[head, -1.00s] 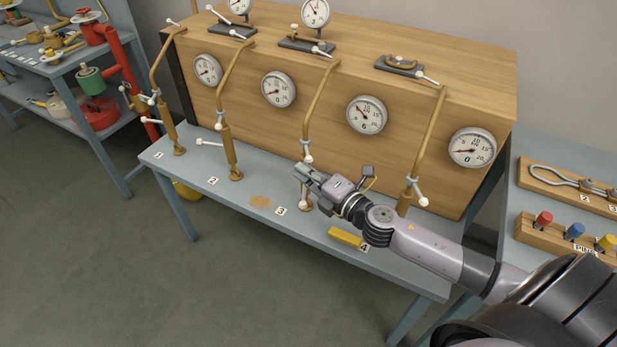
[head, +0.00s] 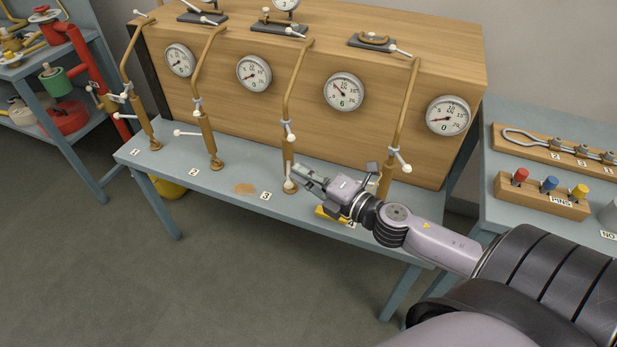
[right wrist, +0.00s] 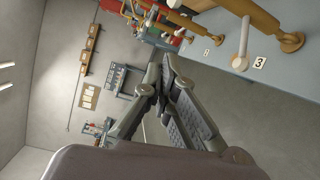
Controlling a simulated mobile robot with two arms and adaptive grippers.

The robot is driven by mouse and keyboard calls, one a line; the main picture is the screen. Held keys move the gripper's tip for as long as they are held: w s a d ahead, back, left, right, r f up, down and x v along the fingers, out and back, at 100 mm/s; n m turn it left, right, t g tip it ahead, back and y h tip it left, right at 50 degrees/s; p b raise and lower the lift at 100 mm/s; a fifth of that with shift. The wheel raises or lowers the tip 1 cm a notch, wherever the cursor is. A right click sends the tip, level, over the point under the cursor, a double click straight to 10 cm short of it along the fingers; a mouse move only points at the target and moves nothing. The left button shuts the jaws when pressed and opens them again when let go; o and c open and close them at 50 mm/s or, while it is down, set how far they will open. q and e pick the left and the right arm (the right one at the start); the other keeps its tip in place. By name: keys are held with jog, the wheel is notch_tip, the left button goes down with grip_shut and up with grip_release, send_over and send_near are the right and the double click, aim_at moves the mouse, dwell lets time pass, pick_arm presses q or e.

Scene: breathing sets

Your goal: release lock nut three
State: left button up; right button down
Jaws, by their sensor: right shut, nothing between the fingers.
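The third upright brass pipe (head: 291,95) stands behind the label 3 (head: 265,196). Its lock nut (head: 286,122) is a small pale collar, with a white ball-ended handle (head: 291,137) hanging just under it. Another white knob (head: 289,184) shows low at the pipe's foot. My right gripper (head: 300,172) is shut and empty, its tips just right of the pipe's lower part and below the nut. I cannot tell whether it touches the pipe. In the right wrist view, a white handle (right wrist: 243,42) stands near label 3, right of the shut fingers (right wrist: 160,72). My left gripper is not in view.
The wooden cabinet (head: 215,100) with several round gauges stands behind the pipes. A yellow block (head: 328,214) lies under my right wrist, partly hidden. The fourth pipe (head: 400,120) rises behind my wrist. A side bench on the right holds a pin block (head: 540,199).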

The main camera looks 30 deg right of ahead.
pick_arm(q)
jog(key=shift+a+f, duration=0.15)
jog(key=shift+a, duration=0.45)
pick_arm(e)
jog(key=shift+v, duration=0.75)
jog(key=shift+d, duration=0.1)
